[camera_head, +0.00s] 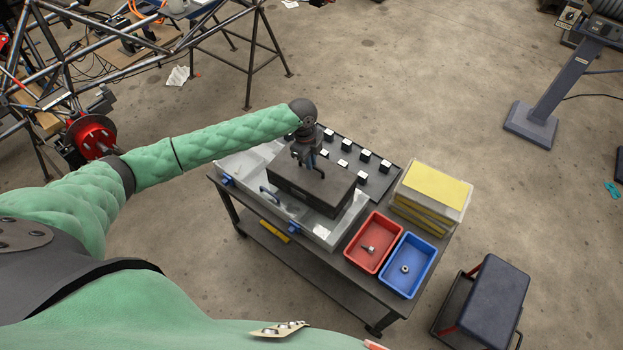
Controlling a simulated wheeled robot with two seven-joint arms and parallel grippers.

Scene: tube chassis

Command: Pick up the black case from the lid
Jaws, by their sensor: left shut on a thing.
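The black case (330,193) is a dark rectangular box over a pale grey, open container or lid (322,237) with blue latches, on a dark cart. My left gripper (310,165) reaches in from the left and points down at the top of the case near its far left end. It is shut on the case, though the fingertips are small and partly hidden. I cannot tell whether the case touches the lid beneath it. My right gripper is not in view.
A dark tray (392,182) with several black-and-white blocks lies behind the case. A red bin (350,255) and a blue bin (387,282) each hold a small part. A yellow-topped clear box (437,182) stands right. A dark stool (493,290) and tube chassis (252,60) stand nearby.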

